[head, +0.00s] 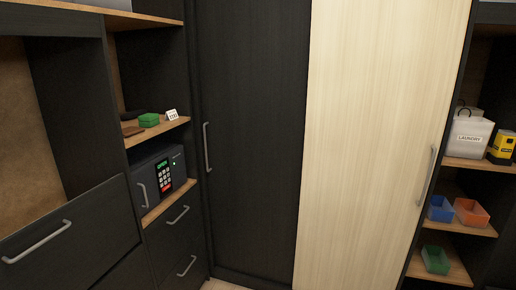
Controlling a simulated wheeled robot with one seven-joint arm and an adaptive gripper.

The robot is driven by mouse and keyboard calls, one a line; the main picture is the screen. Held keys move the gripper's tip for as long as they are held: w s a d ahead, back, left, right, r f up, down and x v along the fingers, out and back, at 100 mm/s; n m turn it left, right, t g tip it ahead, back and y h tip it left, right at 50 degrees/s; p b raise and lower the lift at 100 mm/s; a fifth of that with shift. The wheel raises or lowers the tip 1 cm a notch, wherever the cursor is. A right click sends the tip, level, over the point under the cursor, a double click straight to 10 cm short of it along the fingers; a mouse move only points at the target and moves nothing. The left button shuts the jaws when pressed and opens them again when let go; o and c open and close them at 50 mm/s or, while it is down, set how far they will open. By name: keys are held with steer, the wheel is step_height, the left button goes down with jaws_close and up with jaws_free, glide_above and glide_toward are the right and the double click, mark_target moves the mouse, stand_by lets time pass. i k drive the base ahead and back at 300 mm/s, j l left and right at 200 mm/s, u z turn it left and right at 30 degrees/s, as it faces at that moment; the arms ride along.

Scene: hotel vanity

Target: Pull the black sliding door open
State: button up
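The black sliding door (256,140) stands upright in the middle of the head view. Its grey vertical bar handle (207,147) is near its left edge. The door's left edge meets the dark cabinet frame, with no visible gap. A pale wood door panel (375,130) borders it on the right, with its own grey handle (428,176) near that panel's right edge. My gripper is not in view.
Left of the door are shelves with a dark safe (159,178), a green box (148,120) and a small white card (172,115). Drawers with bar handles (38,242) are at lower left. Right shelves hold a laundry bag (469,137), a yellow item (502,147) and coloured bins (440,209).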

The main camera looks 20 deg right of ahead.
mark_target(254, 55)
steer(key=i+j+z, duration=0.15)
steer(key=i+j, duration=0.3)
steer(key=i+j+z, duration=0.15)
steer(key=i+j, duration=0.35)
steer(key=i+j+z, duration=0.15)
steer(key=i+j, duration=0.35)
steer(key=i+j+z, duration=0.1)
steer(key=i+j, duration=0.35)
steer(key=j, duration=0.25)
